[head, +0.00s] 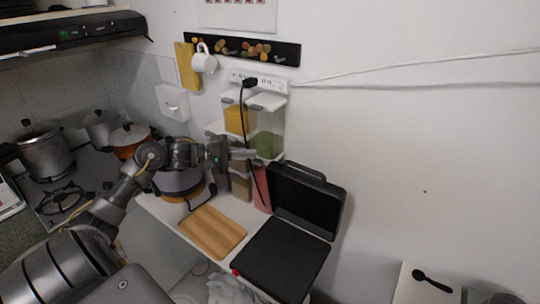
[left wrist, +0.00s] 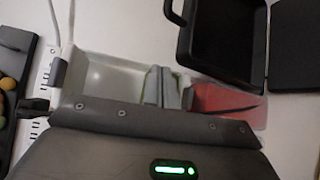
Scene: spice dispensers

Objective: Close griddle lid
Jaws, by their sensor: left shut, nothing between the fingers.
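The black griddle stands open at the counter's right end. Its lid (head: 307,201) is raised and leans back toward the wall, with a handle along its top edge. Its base (head: 280,258) lies flat in front. In the left wrist view the lid (left wrist: 222,38) is at the upper right and part of the base (left wrist: 297,45) is at the right edge. My left gripper (head: 252,154) is shut and empty, left of the lid and in front of the spice dispensers. Its fingers also show in the left wrist view (left wrist: 161,86), apart from the lid. My right gripper is not in view.
Spice dispensers (head: 265,146) hang on the wall behind my left gripper. A black cord (head: 243,118) runs down from the power strip (head: 259,80). A wooden board (head: 212,231) lies left of the base. Several pots stand on the stove at left.

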